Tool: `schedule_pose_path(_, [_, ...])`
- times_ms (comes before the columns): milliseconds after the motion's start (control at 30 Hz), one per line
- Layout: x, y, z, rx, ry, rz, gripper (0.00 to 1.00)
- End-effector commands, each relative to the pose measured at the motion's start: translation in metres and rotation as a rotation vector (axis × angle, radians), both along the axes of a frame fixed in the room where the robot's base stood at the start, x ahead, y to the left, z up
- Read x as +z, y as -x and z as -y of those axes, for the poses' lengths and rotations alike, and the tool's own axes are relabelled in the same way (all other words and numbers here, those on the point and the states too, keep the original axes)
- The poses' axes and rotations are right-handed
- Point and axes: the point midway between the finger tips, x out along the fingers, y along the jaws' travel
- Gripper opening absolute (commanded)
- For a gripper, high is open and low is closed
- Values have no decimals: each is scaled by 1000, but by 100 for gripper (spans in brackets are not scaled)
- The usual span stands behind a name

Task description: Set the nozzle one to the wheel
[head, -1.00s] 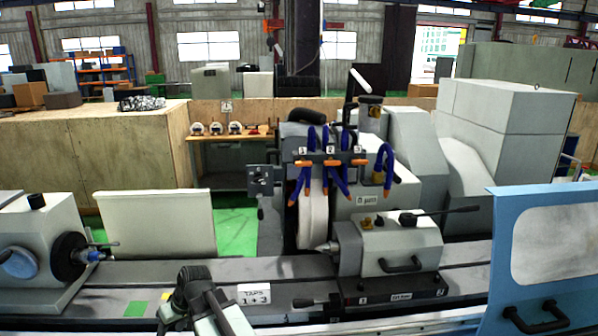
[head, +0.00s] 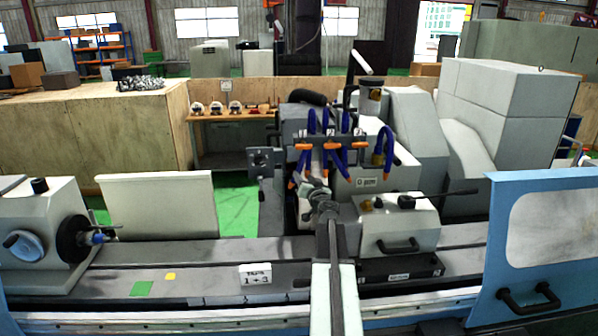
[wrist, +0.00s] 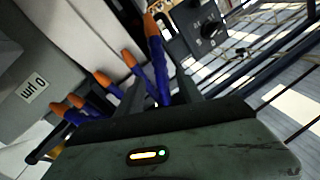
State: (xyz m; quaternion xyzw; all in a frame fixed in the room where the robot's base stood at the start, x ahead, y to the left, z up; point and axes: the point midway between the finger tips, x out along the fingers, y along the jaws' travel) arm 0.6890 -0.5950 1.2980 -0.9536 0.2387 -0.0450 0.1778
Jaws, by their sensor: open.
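Blue hose nozzles with orange tips hang from a bar over the wheel. The leftmost, nozzle one (head: 296,172), points down beside the pale grinding wheel (head: 304,212), which my arm partly hides in the head view. My gripper (head: 320,188) is raised in front of the wheel, just below the nozzle tips. In the wrist view my gripper (wrist: 168,88) is open, its dark fingers apart. A blue hose with an orange tip (wrist: 152,26) shows between or beyond the fingers; I cannot tell which nozzle it is, or whether they touch.
Orange tap handles (head: 332,146) sit on the bar above. A card reading "TAPS 1+3" (head: 256,275) stands on the machine bed. The tailstock (head: 400,225) is close to the right of my arm, the workhead (head: 40,230) far left. A blue guard (head: 535,240) stands at right.

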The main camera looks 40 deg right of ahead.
Motion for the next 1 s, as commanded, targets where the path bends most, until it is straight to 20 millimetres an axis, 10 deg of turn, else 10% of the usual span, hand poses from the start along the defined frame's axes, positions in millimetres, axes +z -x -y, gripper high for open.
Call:
schedule_pose_path(333, [0,-56,30,1,0,-1,43])
schedule_pose_path(633, [0,-61,32,1,0,-1,43])
schedule_pose_path(800, [0,-61,32,1,0,-1,0])
schedule_pose_path(1000, [0,-61,32,1,0,-1,0])
